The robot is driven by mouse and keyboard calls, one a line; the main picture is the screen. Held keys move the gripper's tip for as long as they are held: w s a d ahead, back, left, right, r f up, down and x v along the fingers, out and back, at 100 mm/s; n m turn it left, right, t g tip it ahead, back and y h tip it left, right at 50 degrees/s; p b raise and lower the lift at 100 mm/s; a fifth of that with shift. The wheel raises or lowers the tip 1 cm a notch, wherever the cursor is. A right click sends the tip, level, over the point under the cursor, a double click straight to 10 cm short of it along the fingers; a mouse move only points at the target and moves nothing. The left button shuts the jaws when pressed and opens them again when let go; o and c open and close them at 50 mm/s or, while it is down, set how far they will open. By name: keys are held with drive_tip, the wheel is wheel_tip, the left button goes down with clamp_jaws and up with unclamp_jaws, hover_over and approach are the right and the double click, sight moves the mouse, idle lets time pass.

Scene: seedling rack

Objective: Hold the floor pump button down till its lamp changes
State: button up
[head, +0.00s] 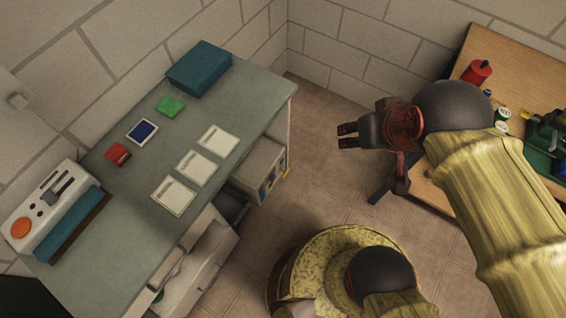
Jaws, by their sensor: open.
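My gripper (342,135) is dark with red parts. It is open and empty, pointing left in the air above the floor between the bench and the wooden table. I cannot make out a floor pump, its button or its lamp for certain. A round orange disc (21,228) is on a pale panel unit (60,196) with dark slots and small dark knobs, at the left end of the bench. I cannot tell whether this disc is a button or a lamp. My gripper is far to the right of it and touches nothing.
The grey-green bench (119,207) holds a teal box (199,67), a green block (170,106), a blue-faced tile (142,131), a red block (118,154) and three pale cards (217,140). The wooden table (510,63) holds a red spool (476,74). Tiled floor (310,190) is open between.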

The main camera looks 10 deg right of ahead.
drive_tip(key=c, duration=1)
clamp_jaws()
idle(0.7)
